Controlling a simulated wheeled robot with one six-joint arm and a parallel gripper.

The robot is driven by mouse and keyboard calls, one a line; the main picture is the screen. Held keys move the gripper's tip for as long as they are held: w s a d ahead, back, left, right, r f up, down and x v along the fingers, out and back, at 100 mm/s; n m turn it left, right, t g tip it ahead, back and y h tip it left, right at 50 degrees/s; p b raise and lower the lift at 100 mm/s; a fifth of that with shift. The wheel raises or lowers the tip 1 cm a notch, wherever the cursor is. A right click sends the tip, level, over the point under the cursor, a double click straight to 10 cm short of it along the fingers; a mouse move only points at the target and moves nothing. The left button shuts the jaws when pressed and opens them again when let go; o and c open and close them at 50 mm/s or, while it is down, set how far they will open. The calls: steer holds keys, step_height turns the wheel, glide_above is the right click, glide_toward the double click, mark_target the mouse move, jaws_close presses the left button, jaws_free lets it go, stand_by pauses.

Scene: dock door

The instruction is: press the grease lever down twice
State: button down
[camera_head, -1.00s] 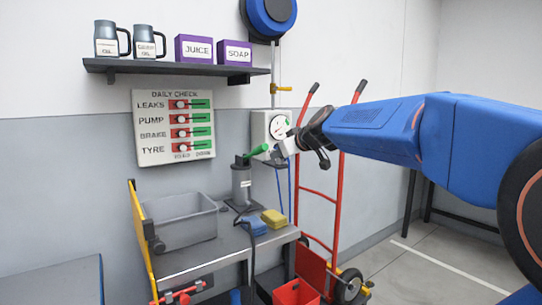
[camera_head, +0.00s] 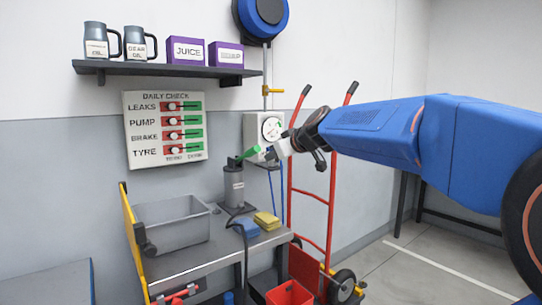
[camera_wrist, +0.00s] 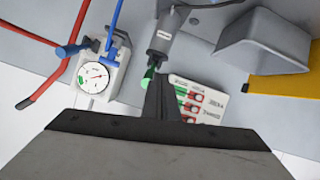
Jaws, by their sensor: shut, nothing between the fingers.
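The grease pump (camera_head: 234,188) is a dark grey cylinder standing on the bench. Its green-handled lever (camera_head: 246,154) slants up to the right from the pump's top. My gripper (camera_head: 270,155) is shut and empty, with its tips just right of the handle's upper end. In the wrist view, the pump (camera_wrist: 166,38) is at the top centre, and the green lever (camera_wrist: 148,75) shows beside my closed fingers (camera_wrist: 160,80), which hide part of it. I cannot tell whether they touch it.
The metal bench (camera_head: 195,262) holds a grey bin (camera_head: 172,232), a blue sponge (camera_head: 246,228) and a yellow one (camera_head: 267,220). A gauge box (camera_head: 253,128) is on the wall behind my gripper. A red hand truck (camera_head: 316,197) stands right of the bench.

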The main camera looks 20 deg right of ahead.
steer(key=w+a+r+g, duration=0.1)
steer(key=w+r, duration=0.2)
steer(key=r, duration=0.3)
steer(key=w+a+r+g+h, duration=0.1)
steer(key=w+r, duration=0.3)
steer(key=r, duration=0.3)
steer(key=shift+a+g, duration=0.15)
steer(key=shift+g, duration=0.25)
glide_above(246, 155)
steer(key=s, duration=0.2)
steer(key=f, duration=0.6)
steer(key=shift+w+d+f, duration=0.1)
steer(key=shift+d+f, duration=0.15)
steer(key=shift+s+d+f, duration=0.3)
steer(key=shift+s+f, duration=0.05)
steer(key=shift+f, duration=0.3)
steer(key=shift+s+d+f, duration=0.25)
steer(key=shift+s+f, duration=0.05)
steer(key=shift+f, duration=0.3)
steer(key=shift+s+d+f, duration=0.1)
steer(key=shift+s+f, duration=0.05)
steer(key=shift+f, duration=0.25)
